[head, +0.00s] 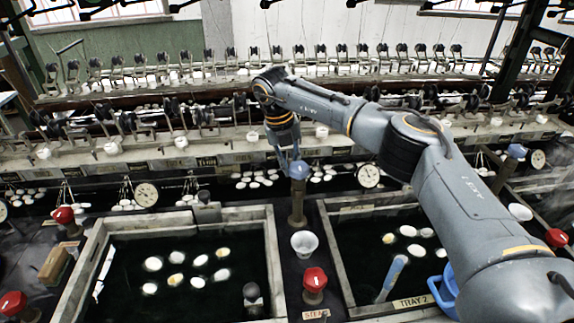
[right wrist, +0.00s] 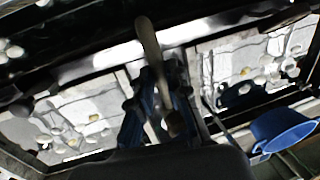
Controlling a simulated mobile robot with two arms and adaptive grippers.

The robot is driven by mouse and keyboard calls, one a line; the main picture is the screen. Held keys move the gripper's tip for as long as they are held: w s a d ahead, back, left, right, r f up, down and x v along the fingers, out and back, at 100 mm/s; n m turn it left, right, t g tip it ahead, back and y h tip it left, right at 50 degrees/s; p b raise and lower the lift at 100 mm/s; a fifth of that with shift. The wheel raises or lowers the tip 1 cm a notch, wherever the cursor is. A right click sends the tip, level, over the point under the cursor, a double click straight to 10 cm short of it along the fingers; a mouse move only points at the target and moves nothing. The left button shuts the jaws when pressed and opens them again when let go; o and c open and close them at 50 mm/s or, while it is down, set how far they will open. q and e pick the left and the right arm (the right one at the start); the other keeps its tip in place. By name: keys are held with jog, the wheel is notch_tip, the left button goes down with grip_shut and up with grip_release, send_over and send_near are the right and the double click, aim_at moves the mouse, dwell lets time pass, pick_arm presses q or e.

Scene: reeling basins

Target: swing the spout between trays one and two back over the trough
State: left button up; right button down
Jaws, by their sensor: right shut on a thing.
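My right gripper (head: 288,155) reaches down in the head view to the blue-topped post (head: 297,205) between two wood-rimmed trays. The left tray (head: 275,255) holds dark water and several white cocoons. The right tray (head: 335,270) carries a "TRAY 2" label. In the right wrist view, the pale spout (right wrist: 150,50) runs up from between the fingers of my right gripper (right wrist: 162,110), which is shut on it. The head view does not show the spout's direction clearly. I cannot clearly tell which part is the trough. My left gripper is not in view.
A white cup (head: 304,243) and a red steam knob (head: 314,280) stand between the trays. Round dials (head: 146,194) and reeling machinery line the back.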

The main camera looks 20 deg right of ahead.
jog(key=shift+d+m, duration=0.2)
jog(key=shift+m, duration=0.1)
jog(key=c, duration=1.3)
grip_release()
notch_tip(320, 180, up, 12)
jog(key=a, duration=0.2)
jog(key=shift+w+a, duration=0.2)
jog(key=shift+w, duration=0.1)
jog(key=shift+f, duration=0.15)
